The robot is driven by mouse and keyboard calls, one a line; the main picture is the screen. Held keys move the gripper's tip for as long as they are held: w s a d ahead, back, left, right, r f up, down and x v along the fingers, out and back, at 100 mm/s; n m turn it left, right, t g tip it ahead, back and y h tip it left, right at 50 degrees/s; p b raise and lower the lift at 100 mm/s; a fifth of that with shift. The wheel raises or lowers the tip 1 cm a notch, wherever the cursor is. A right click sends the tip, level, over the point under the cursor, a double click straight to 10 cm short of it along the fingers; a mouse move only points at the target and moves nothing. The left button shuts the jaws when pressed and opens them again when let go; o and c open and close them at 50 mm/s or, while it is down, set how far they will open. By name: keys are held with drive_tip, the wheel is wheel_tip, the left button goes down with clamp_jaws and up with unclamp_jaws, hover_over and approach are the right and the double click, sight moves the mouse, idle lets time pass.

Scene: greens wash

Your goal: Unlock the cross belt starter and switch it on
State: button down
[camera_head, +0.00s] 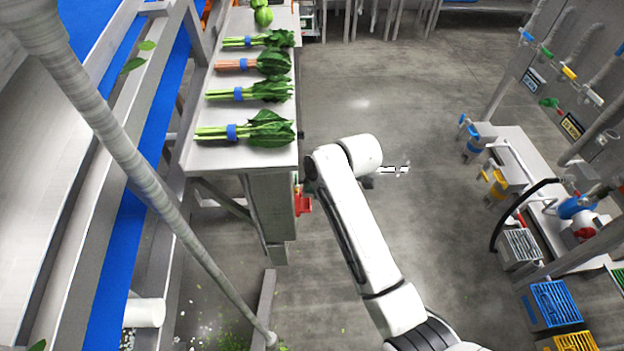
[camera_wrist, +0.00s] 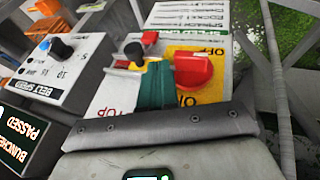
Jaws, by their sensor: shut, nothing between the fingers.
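In the wrist view a red rotary knob (camera_wrist: 193,71) sits on a yellow plate (camera_wrist: 213,92), with OFF lettered above it and partly hidden lettering below. Which way the knob points is hard to tell. Left of it are a small yellow part with a black top (camera_wrist: 135,54) and a red piece (camera_wrist: 149,38); I cannot tell whether either is a lock. My gripper (camera_wrist: 155,66) shows as teal fingers, shut and empty, in front of the panel, just left of the knob. In the head view a red part (camera_head: 303,204) shows on the table's leg beside my arm; my fingers are hidden there.
A belt speed box (camera_wrist: 60,70) with a black knob stands left of the panel, above a dark bunches-passed display (camera_wrist: 22,140). In the head view, bunched greens (camera_head: 262,130) lie on the table (camera_head: 222,157). A bench (camera_head: 520,150) stands right; open floor lies between.

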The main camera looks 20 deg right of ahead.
drive_tip(key=shift+w+d+f, duration=0.15)
drive_tip(key=shift+w+f, duration=0.15)
drive_tip(key=shift+w, duration=0.35)
drive_tip(key=shift+w+d+f, duration=0.15)
drive_tip(key=shift+w+f, duration=0.15)
drive_tip(key=shift+w, duration=0.3)
drive_tip(key=w+b, duration=0.1)
drive_tip(key=w, duration=0.1)
drive_tip(key=w+d+b, duration=0.1)
drive_tip(key=w, duration=0.1)
drive_tip(key=shift+d+b, duration=0.15)
drive_tip(key=shift+b, duration=0.2)
